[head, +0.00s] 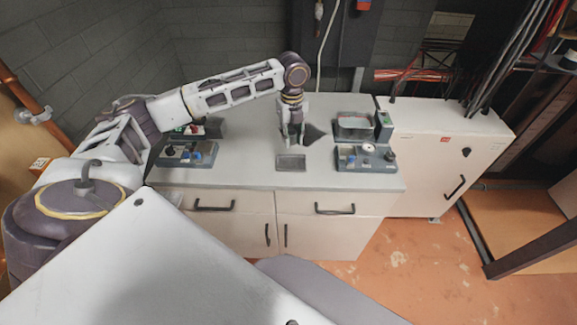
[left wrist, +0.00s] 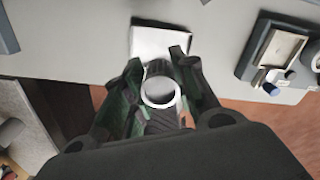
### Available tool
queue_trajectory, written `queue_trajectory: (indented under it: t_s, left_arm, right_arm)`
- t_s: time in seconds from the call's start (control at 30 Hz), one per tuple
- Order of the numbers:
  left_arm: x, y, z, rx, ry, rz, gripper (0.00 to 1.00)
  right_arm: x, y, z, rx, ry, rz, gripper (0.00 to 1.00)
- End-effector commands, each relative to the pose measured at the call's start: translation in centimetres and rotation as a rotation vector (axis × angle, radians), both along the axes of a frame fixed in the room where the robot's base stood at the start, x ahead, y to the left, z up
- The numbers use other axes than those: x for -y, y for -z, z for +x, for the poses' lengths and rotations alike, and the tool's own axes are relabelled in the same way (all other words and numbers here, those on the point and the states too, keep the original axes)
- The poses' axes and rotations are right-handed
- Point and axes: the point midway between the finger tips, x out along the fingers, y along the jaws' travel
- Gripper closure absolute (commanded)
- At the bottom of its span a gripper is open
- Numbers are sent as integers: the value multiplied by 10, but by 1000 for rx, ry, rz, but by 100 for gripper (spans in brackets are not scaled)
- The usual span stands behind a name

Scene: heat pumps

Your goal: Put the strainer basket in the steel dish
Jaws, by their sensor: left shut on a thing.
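The steel dish (head: 291,163) is a small grey rectangular tray on the counter, near its front edge. It also shows in the left wrist view (left wrist: 160,41), just beyond my fingertips, where it looks empty. My left gripper (head: 295,143) points down above and slightly behind the dish. In the left wrist view my left gripper (left wrist: 158,62) is shut on the strainer basket (left wrist: 160,93), a small round piece with a pale ring and dark sides. The basket is apart from the dish. In the head view I cannot make the basket out between the fingers. My right gripper is out of view.
A grey fixture with small parts (head: 365,158) stands right of the dish, with a clear-sided box (head: 354,124) behind it. A similar fixture (head: 186,153) stands at the left. The counter (head: 245,170) is bare on both sides of the dish.

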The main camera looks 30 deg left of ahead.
Motion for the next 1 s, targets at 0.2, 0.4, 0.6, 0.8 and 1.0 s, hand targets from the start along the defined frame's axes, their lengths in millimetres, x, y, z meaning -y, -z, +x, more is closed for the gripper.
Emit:
queue_trajectory:
  t_s: [0.2, 0.4, 0.6, 0.8, 1.0]
  left_arm:
    - [1, 0, 0, 0, 175, 0, 94]
    - [2, 0, 0, 0, 339, 0, 94]
    - [2, 0, 0, 0, 499, 0, 94]
    - [2, 0, 0, 0, 624, 1, 94]
    - [2, 0, 0, 0, 679, 1, 94]
  right_arm:
    - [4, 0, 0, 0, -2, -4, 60]
    - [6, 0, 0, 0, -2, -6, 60]
    - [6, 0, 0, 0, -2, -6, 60]
    - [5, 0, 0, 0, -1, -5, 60]
    - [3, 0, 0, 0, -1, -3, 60]
